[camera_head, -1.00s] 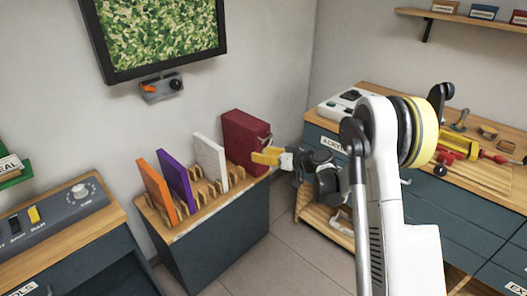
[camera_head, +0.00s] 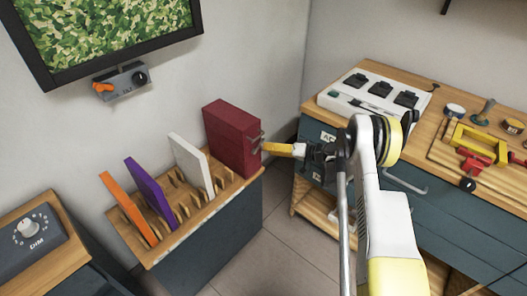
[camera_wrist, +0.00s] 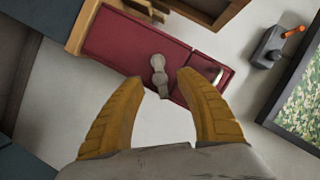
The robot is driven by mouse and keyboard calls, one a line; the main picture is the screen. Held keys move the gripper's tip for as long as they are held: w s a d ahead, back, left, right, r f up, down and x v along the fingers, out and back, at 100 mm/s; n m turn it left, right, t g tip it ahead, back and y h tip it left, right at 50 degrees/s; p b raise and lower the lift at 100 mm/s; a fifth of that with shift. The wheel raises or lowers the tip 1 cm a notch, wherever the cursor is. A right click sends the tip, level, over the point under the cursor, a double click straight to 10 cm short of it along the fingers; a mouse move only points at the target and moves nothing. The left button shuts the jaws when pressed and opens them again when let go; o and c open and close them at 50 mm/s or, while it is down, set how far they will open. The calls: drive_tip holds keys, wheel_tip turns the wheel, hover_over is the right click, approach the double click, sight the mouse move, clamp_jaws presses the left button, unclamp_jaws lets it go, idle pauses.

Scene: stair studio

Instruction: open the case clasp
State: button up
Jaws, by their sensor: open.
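A dark red case (camera_head: 231,138) stands upright at the back end of a wooden slotted rack in the head view. A grey metal clasp (camera_wrist: 158,73) sits on the case's narrow face in the wrist view, with a metal handle (camera_wrist: 211,72) beside it on the same face. My gripper (camera_wrist: 168,82) is open, its two yellow fingers apart and pointing at that face. The clasp's end lies between and just ahead of the fingertips; I cannot tell whether they touch it. In the head view the yellow fingers (camera_head: 278,149) are just right of the case.
Orange (camera_head: 128,210), purple (camera_head: 149,191) and white (camera_head: 190,162) panels stand in the rack (camera_head: 222,187) left of the case. A workbench (camera_head: 440,110) with tools is at the right. A wall box with an orange lever (camera_head: 121,81) hangs under the screen.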

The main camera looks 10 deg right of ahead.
sight(260, 147)
drive_tip(key=shift+b+x, duration=0.3)
drive_tip(key=shift+x, duration=1.15)
clamp_jaws()
drive_tip(key=m, duration=0.1)
drive_tip(key=m+y, duration=0.1)
drive_tip(key=shift+w+d+f+m+y, duration=0.2)
drive_tip(key=shift+d+f+m+y, duration=0.1)
drive_tip(key=shift+f+m, duration=0.1)
unclamp_jaws()
drive_tip(key=shift+r, duration=0.1)
drive_tip(key=shift+s, duration=0.1)
